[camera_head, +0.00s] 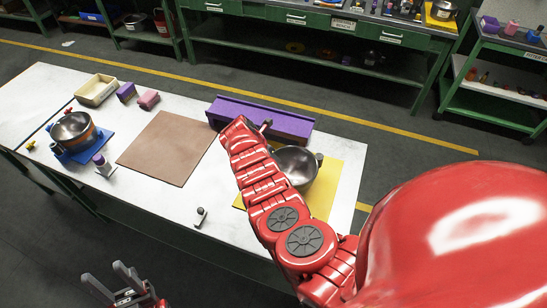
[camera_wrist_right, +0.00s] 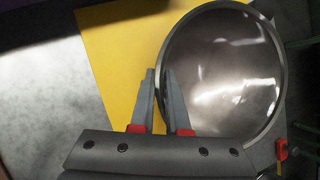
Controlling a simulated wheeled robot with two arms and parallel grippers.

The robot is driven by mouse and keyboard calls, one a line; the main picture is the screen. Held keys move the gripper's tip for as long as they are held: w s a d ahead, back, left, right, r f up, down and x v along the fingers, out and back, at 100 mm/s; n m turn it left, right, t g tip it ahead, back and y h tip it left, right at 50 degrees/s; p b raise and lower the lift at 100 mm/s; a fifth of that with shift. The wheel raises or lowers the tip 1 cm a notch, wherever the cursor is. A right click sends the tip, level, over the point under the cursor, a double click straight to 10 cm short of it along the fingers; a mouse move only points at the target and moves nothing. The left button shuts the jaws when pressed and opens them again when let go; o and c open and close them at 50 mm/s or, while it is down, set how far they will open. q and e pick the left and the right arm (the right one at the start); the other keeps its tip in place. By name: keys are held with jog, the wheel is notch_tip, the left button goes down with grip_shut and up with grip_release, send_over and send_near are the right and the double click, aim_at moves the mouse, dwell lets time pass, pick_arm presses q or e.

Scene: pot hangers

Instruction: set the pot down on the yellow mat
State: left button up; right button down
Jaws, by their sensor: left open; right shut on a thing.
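A shiny metal pot (camera_head: 297,167) is over the yellow mat (camera_head: 322,197) at the right end of the white table. In the right wrist view, my right gripper (camera_wrist_right: 161,80) is shut on the near-left rim of the pot (camera_wrist_right: 225,75), with the yellow mat (camera_wrist_right: 118,60) behind and left of it. Whether the pot's base touches the mat cannot be told. In the head view my red right arm hides that gripper and part of the mat. My left gripper (camera_head: 128,284) is open and empty, off the table's front edge.
A purple long block (camera_head: 262,118) stands just behind the mat. A brown board (camera_head: 168,147) lies mid-table. Another metal pot (camera_head: 73,127) sits on a blue mat at the left, near a cream tray (camera_head: 96,90). A small dark hook-like item (camera_head: 201,216) is near the front edge.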

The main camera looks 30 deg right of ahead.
jog(key=shift+f, duration=0.4)
jog(key=c, duration=0.8)
grip_release()
jog(key=shift+c, duration=0.2)
jog(key=shift+a+r, duration=0.1)
jog(key=shift+s+a+r, duration=0.1)
jog(key=shift+r, duration=0.1)
jog(key=shift+v, duration=1.05)
jog(key=d+r+p+v, duration=0.1)
jog(key=p+v, duration=0.3)
jog(key=v, duration=0.7)
jog(key=d+r+p+v, duration=0.1)
jog(key=d+p+v, duration=0.2)
jog(key=v, duration=0.9)
jog(key=shift+r+p, duration=0.4)
jog(key=shift+p, duration=0.35)
